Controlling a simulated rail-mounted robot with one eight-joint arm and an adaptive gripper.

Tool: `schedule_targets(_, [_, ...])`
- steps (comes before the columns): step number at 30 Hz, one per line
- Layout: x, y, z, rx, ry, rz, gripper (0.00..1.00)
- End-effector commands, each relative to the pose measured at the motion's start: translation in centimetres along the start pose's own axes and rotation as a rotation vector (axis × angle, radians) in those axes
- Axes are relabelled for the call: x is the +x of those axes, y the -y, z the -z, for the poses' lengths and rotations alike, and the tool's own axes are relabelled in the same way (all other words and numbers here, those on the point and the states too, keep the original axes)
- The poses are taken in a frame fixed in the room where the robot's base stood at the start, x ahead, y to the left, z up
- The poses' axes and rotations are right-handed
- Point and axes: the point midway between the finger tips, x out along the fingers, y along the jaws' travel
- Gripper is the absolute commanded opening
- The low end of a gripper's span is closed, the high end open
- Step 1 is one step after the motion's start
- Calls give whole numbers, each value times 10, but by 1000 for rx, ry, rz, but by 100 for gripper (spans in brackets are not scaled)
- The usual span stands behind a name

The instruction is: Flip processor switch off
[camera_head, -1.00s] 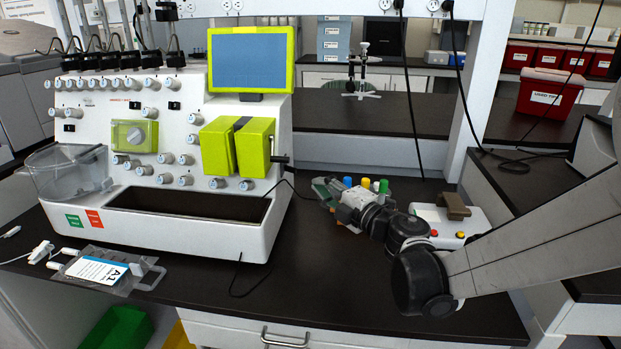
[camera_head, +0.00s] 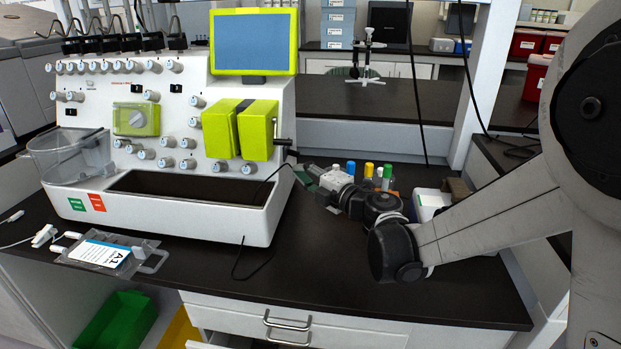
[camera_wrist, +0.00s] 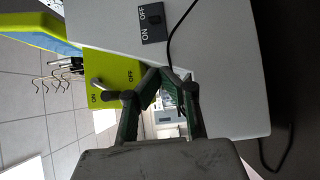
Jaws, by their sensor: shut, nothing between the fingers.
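The white cell processor (camera_head: 290,110) stands on the dark bench at left, with a blue screen and lime-green module. In the wrist view its pale side panel (camera_wrist: 225,85) carries a black switch (camera_wrist: 154,20) marked ON and OFF. I cannot tell which way that switch is set. The lime-green module (camera_wrist: 118,75) has its own lever (camera_wrist: 103,92), also marked ON and OFF. My gripper (camera_wrist: 164,74) is shut and empty, its tips below the black switch in the picture.
A black cable (camera_wrist: 172,45) runs down the side panel near the switch. Several colored-cap tubes (camera_head: 368,170) stand just behind my gripper. A bagged pack labeled A1 (camera_head: 103,252) lies at the bench's front left. The bench front is mostly clear. A drawer below (camera_head: 250,335) is partly open.

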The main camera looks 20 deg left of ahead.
Motion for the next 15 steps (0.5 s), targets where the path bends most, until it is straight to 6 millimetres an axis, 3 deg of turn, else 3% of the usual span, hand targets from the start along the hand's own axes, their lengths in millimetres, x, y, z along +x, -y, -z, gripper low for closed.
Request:
schedule_targets(8, [52,2,0,0,0,0,0])
schedule_targets(15, [57,1,-32,0,2,0,0])
